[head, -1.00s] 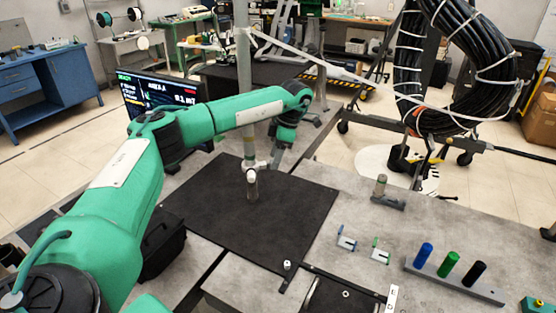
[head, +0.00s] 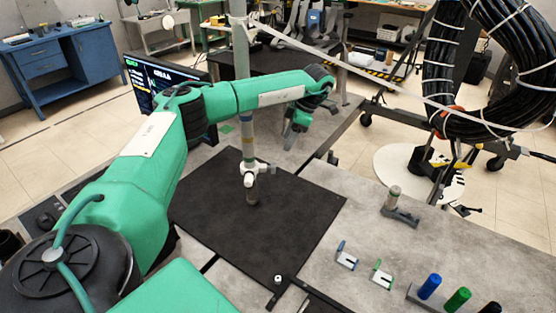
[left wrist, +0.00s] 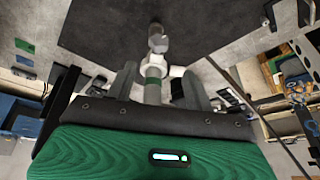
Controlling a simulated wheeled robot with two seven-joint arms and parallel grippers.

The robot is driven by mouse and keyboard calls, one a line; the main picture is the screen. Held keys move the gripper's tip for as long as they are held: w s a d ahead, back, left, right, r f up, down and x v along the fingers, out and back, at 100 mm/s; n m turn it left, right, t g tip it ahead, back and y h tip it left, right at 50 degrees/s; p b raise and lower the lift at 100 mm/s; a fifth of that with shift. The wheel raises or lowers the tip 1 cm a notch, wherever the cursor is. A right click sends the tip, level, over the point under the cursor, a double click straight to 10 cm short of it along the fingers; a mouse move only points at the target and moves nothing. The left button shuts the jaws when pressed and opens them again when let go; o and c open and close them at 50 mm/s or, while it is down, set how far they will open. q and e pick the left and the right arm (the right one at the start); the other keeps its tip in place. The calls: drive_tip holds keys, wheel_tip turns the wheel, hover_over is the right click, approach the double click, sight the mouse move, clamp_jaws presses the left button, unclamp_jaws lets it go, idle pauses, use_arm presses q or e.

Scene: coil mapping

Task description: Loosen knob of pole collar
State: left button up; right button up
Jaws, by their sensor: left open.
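The upright pole (head: 246,125) stands on the black mat and carries a white pole collar (head: 252,174) low down. A small light knob (head: 271,169) sticks out to the collar's right. My left gripper (head: 287,140) is beyond and right of the collar, with its fingertips hard to make out in the head view. In the left wrist view the collar (left wrist: 154,66) and a light side piece, seemingly the knob (left wrist: 177,71), lie ahead of the open fingers (left wrist: 160,84). The fingers seem apart from the knob. The right gripper is not in view.
A black mat (head: 220,230) covers the table's middle. On the right are a small post on a stand (head: 397,205), blue and green brackets (head: 347,257), and coloured cylinders (head: 428,286). A thick black cable coil (head: 455,60) hangs at the back right.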

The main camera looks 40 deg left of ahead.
sight(275, 164)
use_arm(q)
drive_tip(key=p+x, duration=0.3)
drive_tip(key=x, duration=0.7)
drive_tip(key=shift+f, duration=0.2)
drive_tip(key=shift+a+f, duration=0.1)
drive_tip(key=shift+f, duration=0.3)
drive_tip(key=c, duration=1)
